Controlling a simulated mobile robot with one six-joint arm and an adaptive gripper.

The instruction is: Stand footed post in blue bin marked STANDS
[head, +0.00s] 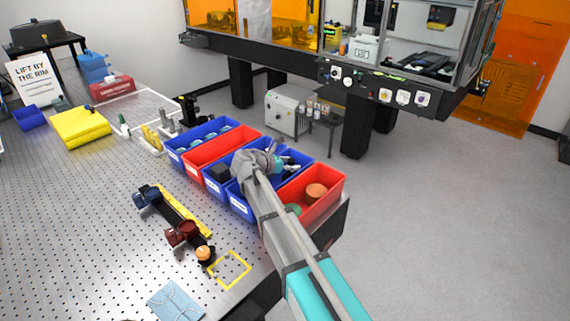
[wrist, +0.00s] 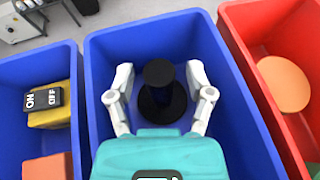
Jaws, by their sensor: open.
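The black footed post (wrist: 160,78) stands in a blue bin (wrist: 105,55) in the wrist view, apparently upright with its wide round foot at the bottom. My gripper (wrist: 160,82) is open, with one pale finger on each side of the post and a visible gap to both. In the head view my gripper (head: 288,165) is over the same blue bin (head: 240,207), between another blue bin and a red one. That bin's white front label is too small to read. The post is hidden behind my arm in the head view.
The red bin (head: 330,198) on the right holds a round orange piece. The blue bin (wrist: 38,140) on the left holds a yellow block with a black ON/OFF part. Another red bin (head: 215,150) stands further left. A rail with mounts (head: 178,215) lies in front on the perforated table.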

